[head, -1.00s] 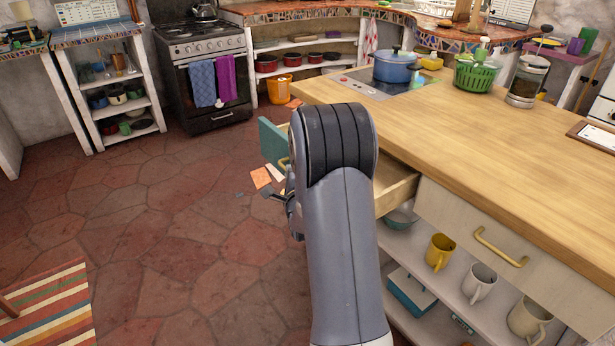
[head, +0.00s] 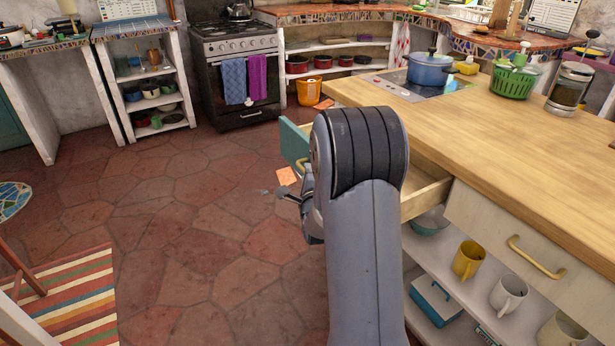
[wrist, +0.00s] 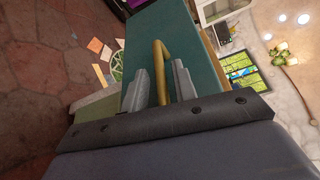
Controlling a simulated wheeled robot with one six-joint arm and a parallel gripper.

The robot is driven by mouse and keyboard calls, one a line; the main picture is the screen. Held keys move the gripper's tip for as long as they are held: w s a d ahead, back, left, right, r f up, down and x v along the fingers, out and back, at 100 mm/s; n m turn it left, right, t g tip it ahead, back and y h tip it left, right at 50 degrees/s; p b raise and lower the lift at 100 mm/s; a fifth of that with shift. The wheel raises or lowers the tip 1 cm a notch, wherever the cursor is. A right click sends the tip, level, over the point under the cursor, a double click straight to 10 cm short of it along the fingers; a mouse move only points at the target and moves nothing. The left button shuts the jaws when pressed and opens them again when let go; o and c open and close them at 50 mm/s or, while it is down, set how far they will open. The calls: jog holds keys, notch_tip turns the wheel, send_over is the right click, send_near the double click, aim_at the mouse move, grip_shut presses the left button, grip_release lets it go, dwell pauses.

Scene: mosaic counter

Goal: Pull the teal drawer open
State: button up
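The teal drawer (head: 292,143) is part way out of the island, its front standing off from the counter and its pale wooden side (head: 428,192) showing. In the wrist view its teal front (wrist: 190,45) fills the upper middle. The brass handle (wrist: 160,70) lies between the two fingers of my gripper (wrist: 160,84), which look closed around it. In the head view part of the handle (head: 302,165) shows, and my arm hides most of my gripper and the middle of the drawer.
The wooden counter (head: 480,140) fills the right, with a blue pot (head: 430,70) and a green basket (head: 513,82) on it. A shelf below holds mugs (head: 468,260). The tiled floor (head: 190,230) to the left is open, with a striped rug (head: 80,300) at lower left.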

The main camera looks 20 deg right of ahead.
jog(key=shift+o, duration=0.4)
jog(key=v, duration=1.1)
jog(key=shift+w, duration=0.1)
jog(key=x, duration=1)
jog(key=shift+w+d, duration=0.15)
jog(key=shift+w, duration=0.2)
jog(key=shift+d, duration=0.4)
jog(key=shift+a, duration=0.1)
